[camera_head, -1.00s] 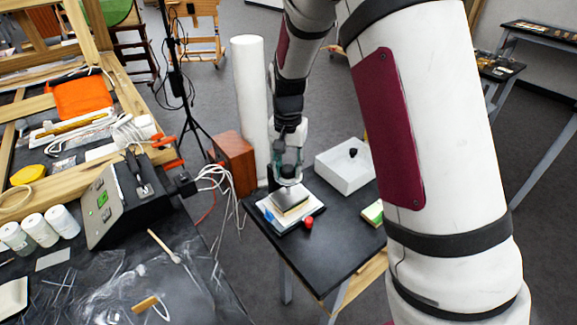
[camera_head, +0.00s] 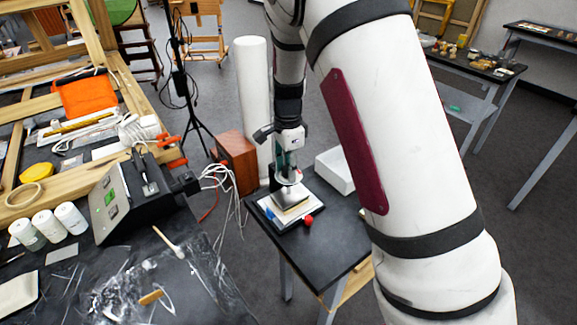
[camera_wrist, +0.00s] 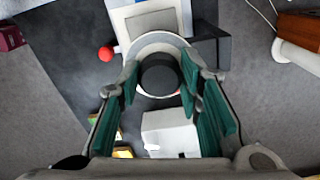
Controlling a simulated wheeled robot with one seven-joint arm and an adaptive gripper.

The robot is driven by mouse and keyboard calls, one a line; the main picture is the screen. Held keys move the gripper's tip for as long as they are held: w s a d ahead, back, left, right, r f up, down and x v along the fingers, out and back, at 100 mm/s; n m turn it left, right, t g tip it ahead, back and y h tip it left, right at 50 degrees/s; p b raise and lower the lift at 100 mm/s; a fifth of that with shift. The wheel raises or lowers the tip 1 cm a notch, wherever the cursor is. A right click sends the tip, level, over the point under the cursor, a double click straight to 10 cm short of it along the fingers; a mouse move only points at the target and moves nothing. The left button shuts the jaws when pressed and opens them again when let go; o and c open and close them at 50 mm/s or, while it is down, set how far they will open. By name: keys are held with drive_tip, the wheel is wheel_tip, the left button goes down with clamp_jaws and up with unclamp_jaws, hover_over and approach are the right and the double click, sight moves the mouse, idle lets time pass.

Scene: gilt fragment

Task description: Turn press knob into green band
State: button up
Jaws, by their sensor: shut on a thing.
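The press (camera_head: 291,196) stands on a small black table (camera_head: 340,228), with a grey plate over a white sheet. In the wrist view, its dark round knob (camera_wrist: 160,78) sits within a pale ring-shaped dial (camera_wrist: 160,42). My gripper (camera_wrist: 160,84) is shut on the knob, with one teal-padded finger on each side. In the head view, my gripper (camera_head: 287,178) is upright above the press. Small red marks show at the dial's near edge. I cannot make out the green band or a pointer; the knob and fingers cover part of the dial.
A red ball-shaped part (camera_head: 308,219) is beside the press. An open white box (camera_head: 336,170) stands behind it, partly covered by my arm. A wooden box (camera_head: 236,160) and a white column (camera_head: 252,95) are to the left. A cluttered bench (camera_head: 125,275) fills the left foreground.

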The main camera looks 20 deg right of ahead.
drive_tip(key=shift+m, duration=0.8)
drive_tip(key=o, duration=1.2)
drive_tip(key=shift+c, duration=0.2)
drive_tip(key=shift+r, duration=0.1)
wheel_tip(320, 180, up, 12)
